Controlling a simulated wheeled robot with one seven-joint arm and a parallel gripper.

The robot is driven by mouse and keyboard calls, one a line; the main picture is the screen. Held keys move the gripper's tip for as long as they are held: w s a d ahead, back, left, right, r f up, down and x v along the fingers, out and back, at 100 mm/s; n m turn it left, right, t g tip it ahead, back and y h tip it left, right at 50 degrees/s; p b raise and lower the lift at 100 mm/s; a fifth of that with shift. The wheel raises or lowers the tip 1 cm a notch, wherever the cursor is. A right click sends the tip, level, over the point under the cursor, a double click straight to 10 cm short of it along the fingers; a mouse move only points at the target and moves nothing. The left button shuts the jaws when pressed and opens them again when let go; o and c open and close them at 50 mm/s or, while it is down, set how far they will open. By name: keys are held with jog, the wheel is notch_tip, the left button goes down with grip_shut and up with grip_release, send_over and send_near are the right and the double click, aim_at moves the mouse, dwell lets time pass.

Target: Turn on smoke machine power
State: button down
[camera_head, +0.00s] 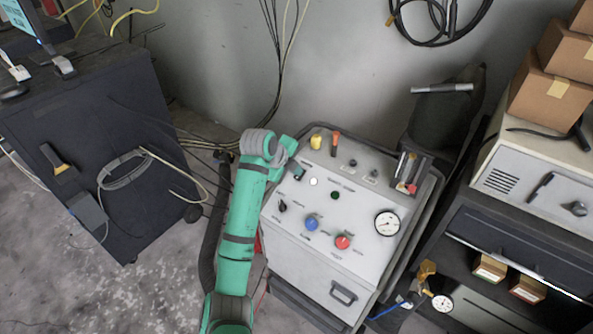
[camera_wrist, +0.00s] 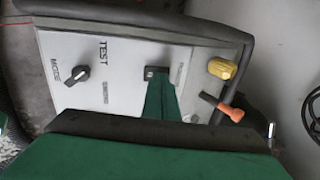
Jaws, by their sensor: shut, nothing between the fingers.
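The smoke machine (camera_head: 290,245) is a pale grey cabinet with a sloped control panel. My green gripper (camera_head: 298,173) is at the panel's upper left edge. In the wrist view my gripper (camera_wrist: 160,88) is shut and empty, its narrow tip at a small dark switch (camera_wrist: 155,71). The tip partly covers that switch, so I cannot tell its position or whether they touch. A black rotary knob (camera_wrist: 75,75) sits left of it, near the words "TEST" and "MODE". A yellow knob (camera_wrist: 222,68) and an orange-tipped lever (camera_wrist: 230,112) are to the right.
The panel also bears a blue knob (camera_head: 311,223), a red knob (camera_head: 343,242) and a round gauge (camera_head: 387,223). A dark cabinet (camera_head: 95,150) stands left, with cables between. A shelf unit with cardboard boxes (camera_head: 550,97) stands right. The wall is close behind.

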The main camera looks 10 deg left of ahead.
jog(key=s+a+r, duration=0.1)
jog(key=s+r, duration=0.1)
jog(key=r, duration=0.4)
jog(key=s+a+r, duration=0.1)
jog(key=s+r, duration=0.1)
jog(key=r, duration=0.4)
jog(key=shift+s+r, duration=0.3)
